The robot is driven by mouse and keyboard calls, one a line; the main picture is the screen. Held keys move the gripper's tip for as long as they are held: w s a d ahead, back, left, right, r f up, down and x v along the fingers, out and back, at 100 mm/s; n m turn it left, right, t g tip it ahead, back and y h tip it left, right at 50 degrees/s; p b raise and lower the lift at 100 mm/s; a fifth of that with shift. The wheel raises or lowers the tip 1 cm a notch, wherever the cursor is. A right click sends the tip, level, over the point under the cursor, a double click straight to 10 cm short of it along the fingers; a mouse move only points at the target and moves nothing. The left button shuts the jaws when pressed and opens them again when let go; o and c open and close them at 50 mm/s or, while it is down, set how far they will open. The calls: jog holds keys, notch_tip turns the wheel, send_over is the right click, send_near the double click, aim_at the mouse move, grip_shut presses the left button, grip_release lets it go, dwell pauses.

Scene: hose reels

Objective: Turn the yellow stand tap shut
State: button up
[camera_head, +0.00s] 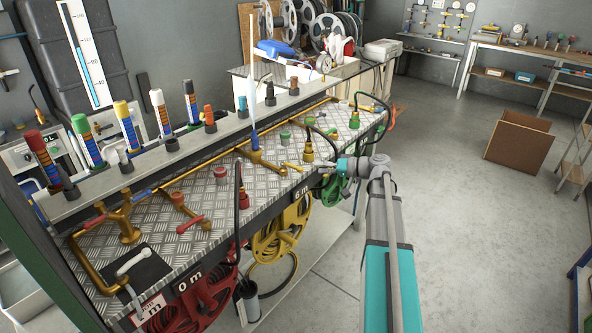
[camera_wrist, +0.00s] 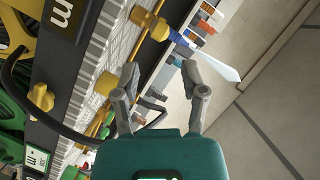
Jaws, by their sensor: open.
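A yellow lever handle (camera_head: 293,167) lies beside a brass tap body (camera_head: 262,160) on the checkered metal bench top. A blue nozzle (camera_head: 255,138) on that brass body has a tall white jet rising from it. The wrist view also shows the blue nozzle (camera_wrist: 175,37) and white jet (camera_wrist: 218,62). A yellow hose fitting (camera_head: 308,152) stands to the right of the lever. My gripper (camera_wrist: 160,74) is open, with nothing between its fingers. In the head view it is near the bench's front edge, right of the lever; its fingertips are hard to make out there.
Black hoses arch from the fittings. A red handle (camera_head: 190,223) lies at left, and a red fitting (camera_head: 243,195) stands between. Red reel (camera_head: 205,295), yellow reel (camera_head: 280,235) and green reel (camera_head: 338,188) hang below the front edge.

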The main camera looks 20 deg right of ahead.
aim_at(296, 168)
jog(key=b+x, duration=0.1)
jog(key=x, duration=0.8)
jog(key=shift+b, duration=0.35)
grip_shut()
